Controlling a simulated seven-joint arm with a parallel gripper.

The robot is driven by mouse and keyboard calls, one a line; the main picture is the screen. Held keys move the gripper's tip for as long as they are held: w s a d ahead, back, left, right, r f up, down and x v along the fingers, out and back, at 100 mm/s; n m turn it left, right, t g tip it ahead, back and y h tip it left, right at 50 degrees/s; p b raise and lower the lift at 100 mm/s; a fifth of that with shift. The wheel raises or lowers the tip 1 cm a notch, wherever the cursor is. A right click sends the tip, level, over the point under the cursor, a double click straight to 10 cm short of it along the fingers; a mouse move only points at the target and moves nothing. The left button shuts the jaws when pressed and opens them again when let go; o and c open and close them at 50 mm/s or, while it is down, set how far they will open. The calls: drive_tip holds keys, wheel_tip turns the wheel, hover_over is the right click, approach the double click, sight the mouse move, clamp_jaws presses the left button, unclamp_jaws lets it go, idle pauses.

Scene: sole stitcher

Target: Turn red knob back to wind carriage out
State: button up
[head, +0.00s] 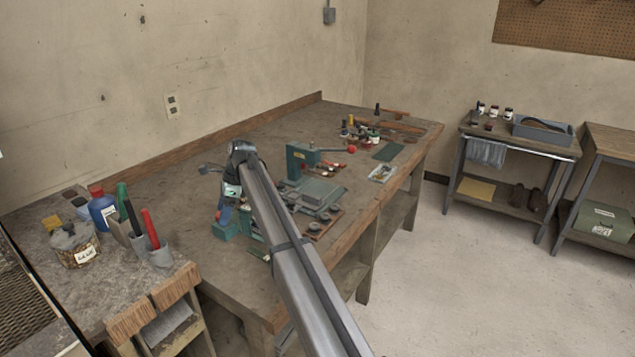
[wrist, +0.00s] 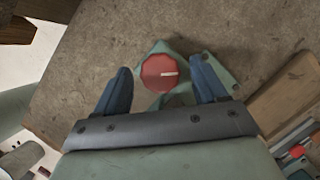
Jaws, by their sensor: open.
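The red knob (wrist: 160,72) shows in the wrist view as a faceted disc with a pale line pointing right. It sits on a green bracket (wrist: 175,47). My gripper (wrist: 161,64) is open, with one blue finger on each side of the knob and a visible gap on both sides. I cannot tell how far the fingertips are above or around it. In the head view my gripper (head: 226,212) points down over a green base (head: 226,230) at the bench's left part; the knob is hidden there. I cannot make out the carriage clearly.
A green machine (head: 301,158) with a red ball-ended lever (head: 351,149) stands right of my gripper on the workbench (head: 250,150). Bottles, jars and tools fill the bench's far end. A blue bottle (head: 102,210) and tool cups stand at left. Bare bench lies behind my gripper.

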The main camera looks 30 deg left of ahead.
drive_tip(key=m+t, duration=0.1)
drive_tip(key=m, duration=0.2)
drive_tip(key=m+t+y, duration=0.1)
drive_tip(key=m, duration=0.2)
drive_tip(key=shift+s+d, duration=0.15)
drive_tip(key=shift+s, duration=0.05)
drive_tip(key=shift+r+m+y, duration=0.2)
drive_tip(key=shift+m+y, duration=0.1)
drive_tip(key=v, duration=1.4)
drive_tip(key=w+d+f+n+t, duration=0.1)
drive_tip(key=w+d+f, duration=0.3)
drive_tip(key=w+d, duration=0.3)
drive_tip(key=w+d+f+t, duration=0.1)
drive_tip(key=w+d+f, duration=0.2)
drive_tip(key=w+d, duration=0.4)
drive_tip(key=w, duration=0.7)
drive_tip(key=shift+f+n+t, duration=0.4)
